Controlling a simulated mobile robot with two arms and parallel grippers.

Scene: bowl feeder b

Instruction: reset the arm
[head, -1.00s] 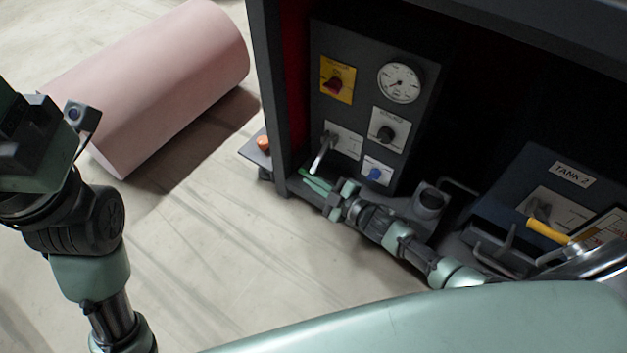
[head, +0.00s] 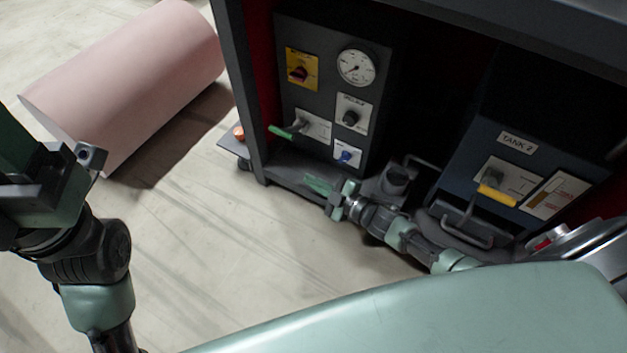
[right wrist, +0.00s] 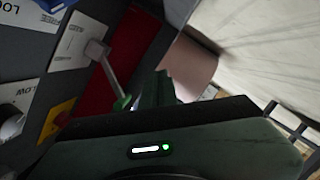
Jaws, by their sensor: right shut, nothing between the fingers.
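My right gripper (head: 320,185), with green fingers, is shut and empty in the head view, low in front of the dark control panel (head: 325,90). The panel's lever with a green end (head: 281,132) points left, above and apart from the fingertips. In the right wrist view, the gripper's fingers (right wrist: 158,92) stick up in the middle, and the lever's green end (right wrist: 122,103) is just left of them. My left arm stands at the left edge of the head view; its gripper (head: 40,190) is partly cut off and its fingertips cannot be made out.
The panel carries a gauge (head: 357,68), a yellow-plated red switch (head: 300,70) and knobs. A blue TANK 2 box (head: 465,160) with a yellow-handled lever (head: 497,195) stands to the right. A pink cylinder (head: 130,80) lies on the floor. Open floor (head: 210,250) lies between my arms.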

